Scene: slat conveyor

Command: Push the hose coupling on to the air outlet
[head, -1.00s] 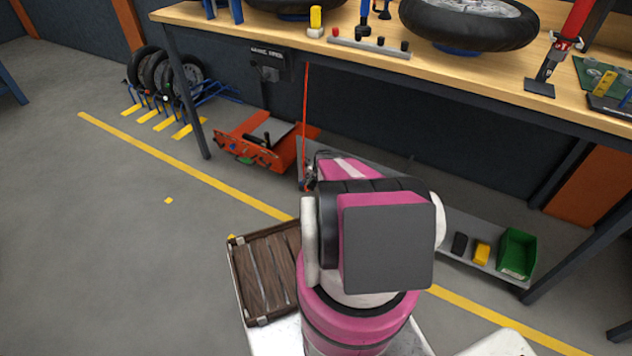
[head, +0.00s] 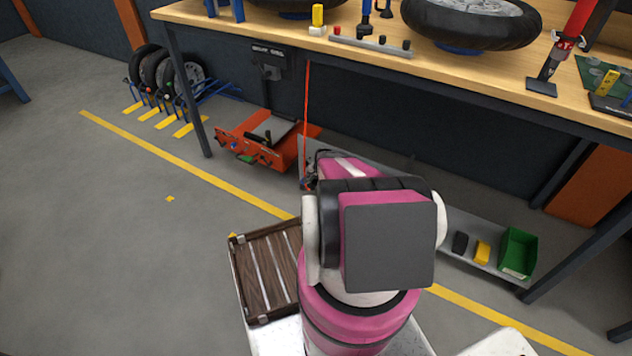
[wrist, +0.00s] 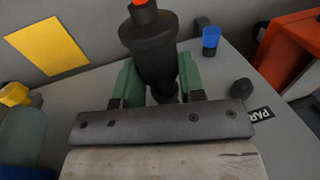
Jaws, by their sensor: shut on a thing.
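The hose coupling (wrist: 150,42) is a dark, stepped cylinder with an orange-red end at the top of the wrist view. My gripper (wrist: 158,80) is shut on it, with a green finger pad on each side. The coupling's lower end runs down between the pads, and its tip is hidden. In the head view a thin red hose (head: 306,95) hangs down from the bench to where my arm reaches; my gripper is mostly hidden there behind my own arm. I cannot make out the air outlet for certain, nor whether the coupling touches it.
In the wrist view a blue-topped fitting (wrist: 210,38) and a black knob (wrist: 242,88) stand right of the coupling. An orange cart (head: 262,145) is left of my arm. A low grey shelf (head: 462,228) holds a green bin (head: 518,252). The workbench (head: 420,70) overhangs behind.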

